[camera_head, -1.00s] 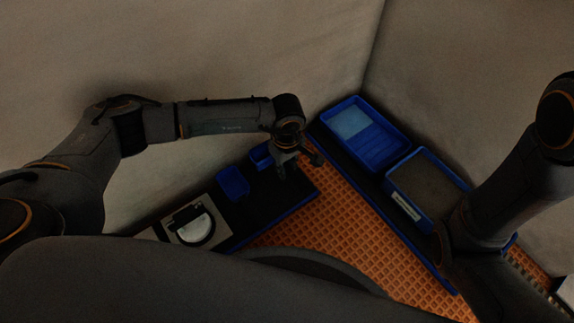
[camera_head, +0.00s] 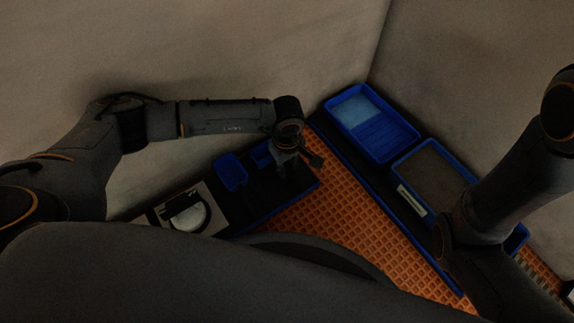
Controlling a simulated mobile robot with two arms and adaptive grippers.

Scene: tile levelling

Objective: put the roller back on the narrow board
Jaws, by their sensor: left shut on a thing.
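My left gripper (camera_head: 287,170) is shut, pointing down over the far end of a dark board with a blue edge (camera_head: 262,203). A small dark piece (camera_head: 315,159) sticks out to the right beside the fingers; it may be part of the roller, but it is too dark to tell. What the fingers hold is mostly hidden, and I cannot tell whether it touches the board. A second long dark board with a blue edge (camera_head: 344,148) runs along the right side. Of my right arm only links show; its gripper is not in view.
On the left board stand a blue bin (camera_head: 231,171), a smaller blue bin (camera_head: 261,155) and a light plate with a round white thing (camera_head: 191,214). On the right board are a blue paint tray (camera_head: 372,123) and a blue-rimmed tub (camera_head: 432,172). Orange waffled floor (camera_head: 340,217) lies between.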

